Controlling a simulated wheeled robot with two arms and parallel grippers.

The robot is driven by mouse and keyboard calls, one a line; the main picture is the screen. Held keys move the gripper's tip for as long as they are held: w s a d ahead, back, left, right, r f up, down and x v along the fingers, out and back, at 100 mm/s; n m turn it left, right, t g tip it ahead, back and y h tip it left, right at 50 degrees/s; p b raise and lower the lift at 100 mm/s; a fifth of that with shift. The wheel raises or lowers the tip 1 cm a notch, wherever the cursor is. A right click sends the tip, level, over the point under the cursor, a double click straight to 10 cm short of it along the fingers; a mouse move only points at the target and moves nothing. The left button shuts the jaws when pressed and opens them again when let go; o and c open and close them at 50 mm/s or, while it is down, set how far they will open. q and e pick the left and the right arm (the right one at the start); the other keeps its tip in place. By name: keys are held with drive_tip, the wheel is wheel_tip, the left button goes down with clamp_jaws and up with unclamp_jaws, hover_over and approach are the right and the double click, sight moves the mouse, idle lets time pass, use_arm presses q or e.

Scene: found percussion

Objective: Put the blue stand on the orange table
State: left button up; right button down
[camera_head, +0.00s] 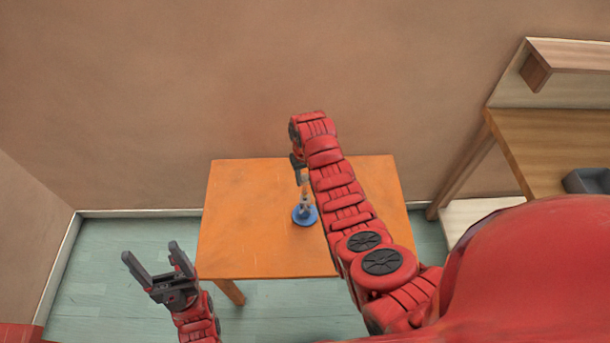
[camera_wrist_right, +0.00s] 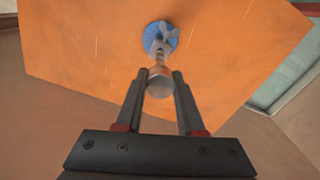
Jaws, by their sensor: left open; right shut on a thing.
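The blue stand (camera_head: 305,216) has a round blue base and a grey upright part, and is over the orange table (camera_head: 255,245) in the head view. In the right wrist view the blue stand (camera_wrist_right: 160,36) shows against the orange table (camera_wrist_right: 235,60). My right gripper (camera_wrist_right: 160,80) is shut on the stand's rounded end, which lies between its fingertips. In the head view my right gripper (camera_head: 299,172) is partly hidden by its own arm. I cannot tell whether the base touches the tabletop. My left gripper (camera_head: 150,258) is open and empty, left of the table.
A wooden workbench (camera_head: 545,140) with a raised shelf and a dark grey bin (camera_head: 588,181) stands at the right. A wall rises behind the orange table. The rest of the visible orange tabletop is clear.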

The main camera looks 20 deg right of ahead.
drive_tip(key=c, duration=0.5)
unclamp_jaws()
